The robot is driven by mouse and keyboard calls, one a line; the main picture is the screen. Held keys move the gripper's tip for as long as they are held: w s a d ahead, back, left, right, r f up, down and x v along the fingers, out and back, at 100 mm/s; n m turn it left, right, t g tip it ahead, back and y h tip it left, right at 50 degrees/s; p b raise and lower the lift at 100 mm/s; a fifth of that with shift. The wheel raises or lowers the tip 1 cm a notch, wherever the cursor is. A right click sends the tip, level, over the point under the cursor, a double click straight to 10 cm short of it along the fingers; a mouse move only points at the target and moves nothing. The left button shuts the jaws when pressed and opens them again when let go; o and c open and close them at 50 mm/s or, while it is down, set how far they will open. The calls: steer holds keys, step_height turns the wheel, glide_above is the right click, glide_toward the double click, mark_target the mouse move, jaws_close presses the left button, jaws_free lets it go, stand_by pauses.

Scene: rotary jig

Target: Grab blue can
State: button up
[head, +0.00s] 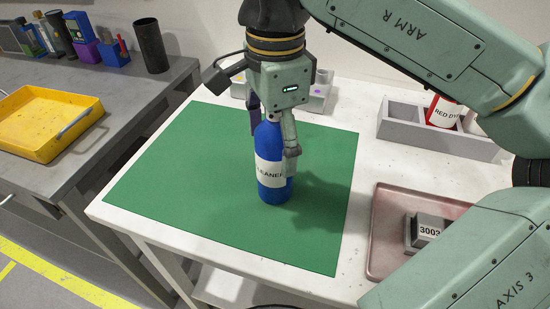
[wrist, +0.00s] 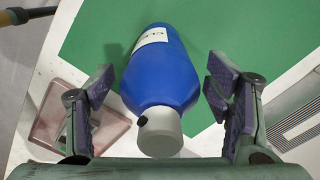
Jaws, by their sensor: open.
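The blue can (head: 272,183) stands upright on the green mat (head: 180,190) and has a white label reading "CLEANER". In the wrist view the can (wrist: 163,72) shows its blue shoulder and a pale grey cap with a small black nozzle. My gripper (head: 272,135) is above and around the can's upper part in the head view, pointing down. In the wrist view my gripper (wrist: 162,98) is open, with one finger on each side of the can and a visible gap on both sides. The can's top is hidden by my gripper in the head view.
A grey caddy (head: 437,128) holding a red bottle (head: 444,112) stands at the back right. A pinkish tray (head: 385,235) with a grey block marked 3003 (head: 426,230) is at right. A grey block holder (head: 318,92) stands behind. A yellow tray (head: 45,122) lies on the left bench.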

steer(key=shift+c, duration=0.5)
steer(key=c, duration=1.4)
steer(key=shift+c, duration=0.2)
